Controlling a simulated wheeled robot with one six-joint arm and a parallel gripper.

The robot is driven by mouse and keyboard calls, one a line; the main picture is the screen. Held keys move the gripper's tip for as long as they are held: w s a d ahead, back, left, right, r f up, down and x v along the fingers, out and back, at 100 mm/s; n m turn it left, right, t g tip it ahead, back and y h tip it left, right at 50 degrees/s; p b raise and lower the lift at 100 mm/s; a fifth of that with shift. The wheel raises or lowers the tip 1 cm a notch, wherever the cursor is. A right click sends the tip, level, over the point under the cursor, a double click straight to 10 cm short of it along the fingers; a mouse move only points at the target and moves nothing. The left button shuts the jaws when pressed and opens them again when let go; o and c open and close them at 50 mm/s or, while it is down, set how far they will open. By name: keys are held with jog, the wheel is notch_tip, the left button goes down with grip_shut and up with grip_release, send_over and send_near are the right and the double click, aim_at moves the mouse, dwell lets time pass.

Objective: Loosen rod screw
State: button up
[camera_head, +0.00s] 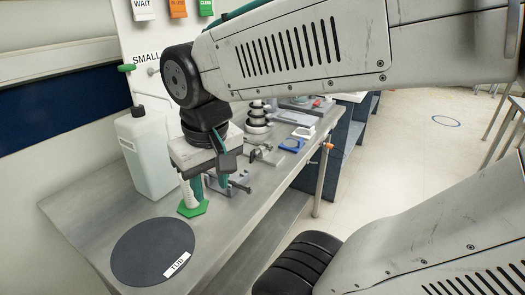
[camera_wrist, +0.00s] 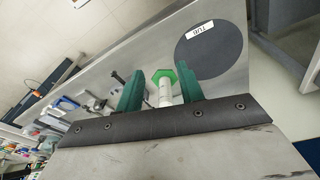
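No part is labelled as the rod screw, and I cannot tell for certain which it is. Metal clamp pieces with screws (camera_head: 238,185) lie on the bench just right of my gripper (camera_head: 210,184). They also show left of the fingers in the wrist view (camera_wrist: 97,101), with a dark knob (camera_wrist: 117,77). A white ribbed column (camera_head: 188,194) stands on a green hexagonal base (camera_head: 194,209). In the wrist view the column (camera_wrist: 165,94) appears between my two green fingers (camera_wrist: 159,88), with gaps on both sides. My gripper is open and points down.
A dark round mat marked TUB (camera_head: 150,252) lies at the bench's near end. A white bottle (camera_head: 147,152) stands at the left by the SMALL panel (camera_head: 150,35). Another clamp (camera_head: 263,154), a blue piece (camera_head: 291,145) and stacked rings (camera_head: 257,118) are farther back.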

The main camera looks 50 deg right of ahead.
jog(key=w+d+f+m+h, duration=0.1)
jog(key=w+d+m, duration=0.4)
jog(key=w+d, duration=0.25)
jog(key=m+h, duration=0.3)
jog(key=m, duration=0.7)
send_over(252, 151)
jog(key=a, duration=0.2)
jog(key=f, duration=0.5)
jog(key=s+f, duration=0.1)
jog(key=f, duration=0.2)
jog(key=shift+a+f, duration=0.1)
jog(key=shift+f, duration=0.2)
jog(key=x, duration=0.6)
jog(key=shift+w+f, duration=0.15)
jog(key=shift+f, duration=0.6)
grip_shut()
